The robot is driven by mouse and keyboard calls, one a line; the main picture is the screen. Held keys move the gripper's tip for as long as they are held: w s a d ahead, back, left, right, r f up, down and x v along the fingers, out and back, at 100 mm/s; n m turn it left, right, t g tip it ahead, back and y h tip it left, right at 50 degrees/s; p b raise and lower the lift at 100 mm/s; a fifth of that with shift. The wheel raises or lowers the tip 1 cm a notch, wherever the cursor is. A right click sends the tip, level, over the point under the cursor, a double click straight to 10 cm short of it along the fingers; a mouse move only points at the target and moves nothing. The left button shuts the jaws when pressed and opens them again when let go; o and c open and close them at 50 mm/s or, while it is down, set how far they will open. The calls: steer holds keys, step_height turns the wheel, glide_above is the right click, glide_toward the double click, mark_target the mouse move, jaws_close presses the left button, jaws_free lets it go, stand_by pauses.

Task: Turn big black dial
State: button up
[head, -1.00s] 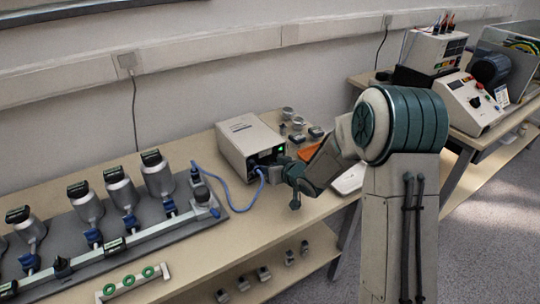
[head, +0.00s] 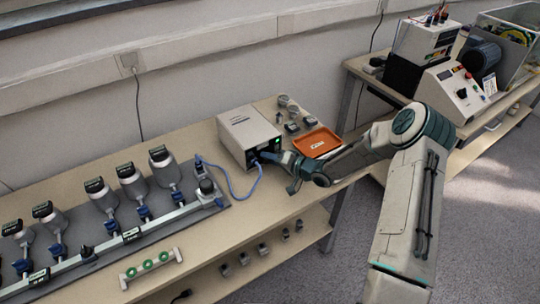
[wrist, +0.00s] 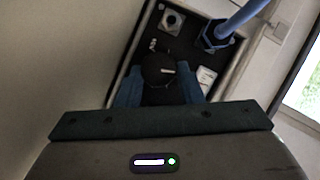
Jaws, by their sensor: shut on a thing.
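The big black dial (wrist: 160,70) with a white pointer line is on the dark front panel of a beige box (head: 244,133). In the wrist view the two blue fingers of my gripper (wrist: 158,88) stand on either side of the dial, and the gripper is shut on it. The pointer line points to the right in that view. In the head view my gripper (head: 272,157) is at the front of the box and hides the dial.
A blue cable (head: 236,192) runs from the box to a row of grey sensors on a dark plate (head: 216,208). An orange tray (head: 316,141) and small metal parts (head: 291,126) lie right of the box. A green-ringed holder (head: 150,264) is near the front edge.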

steer(key=shift+s+f+m+y, duration=0.1)
steer(key=shift+f+m+y, duration=0.1)
steer(key=shift+m+y, duration=0.3)
stand_by(0.3)
steer(key=o, duration=0.7)
steer(key=shift+d, duration=0.1)
steer(key=shift+s+d+r, duration=0.1)
steer(key=shift+d, duration=0.15)
steer(key=v, duration=1.3)
steer(key=shift+s+a+r+b, duration=0.1)
steer(key=shift+s+b, duration=0.05)
steer(key=shift+b, duration=0.25)
